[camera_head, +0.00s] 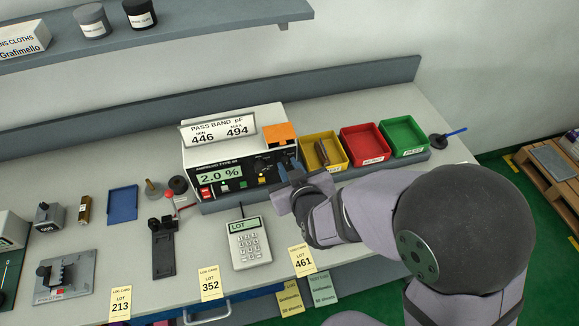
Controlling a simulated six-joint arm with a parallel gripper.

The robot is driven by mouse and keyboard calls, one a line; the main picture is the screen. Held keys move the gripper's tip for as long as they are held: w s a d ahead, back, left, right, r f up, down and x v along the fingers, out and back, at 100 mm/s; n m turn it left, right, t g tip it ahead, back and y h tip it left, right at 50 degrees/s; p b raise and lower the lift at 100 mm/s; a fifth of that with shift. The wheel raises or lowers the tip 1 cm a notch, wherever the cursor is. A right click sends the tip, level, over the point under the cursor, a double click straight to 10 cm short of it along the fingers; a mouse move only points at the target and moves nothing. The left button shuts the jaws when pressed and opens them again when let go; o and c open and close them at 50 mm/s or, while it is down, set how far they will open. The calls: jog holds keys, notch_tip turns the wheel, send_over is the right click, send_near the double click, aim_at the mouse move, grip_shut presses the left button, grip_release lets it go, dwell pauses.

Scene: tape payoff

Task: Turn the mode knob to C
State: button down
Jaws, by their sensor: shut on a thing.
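The tester (236,142) is a white box with a black front panel, standing on the bench. Its green display (219,175) reads 2.0 %. My gripper (284,174) is at the right part of the front panel, shut on what appears to be the mode knob. The jaws and wrist hide the knob, so its pointer and the letter marks cannot be read. Coloured buttons (206,191) sit below the display, left of my gripper.
Yellow (340,166), red (384,158) and green (424,150) bins stand right of the tester, close behind my arm. A LOT keypad (248,243) lies in front. Lot tags (302,260) line the bench's front edge. A black fixture (163,248) stands left.

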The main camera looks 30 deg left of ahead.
jog(key=c, duration=1.6)
grip_release()
jog(key=shift+c, duration=0.2)
jog(key=shift+s, duration=0.1)
jog(key=b+v, duration=0.6)
jog(key=v, duration=0.1)
jog(key=shift+d+r, duration=0.1)
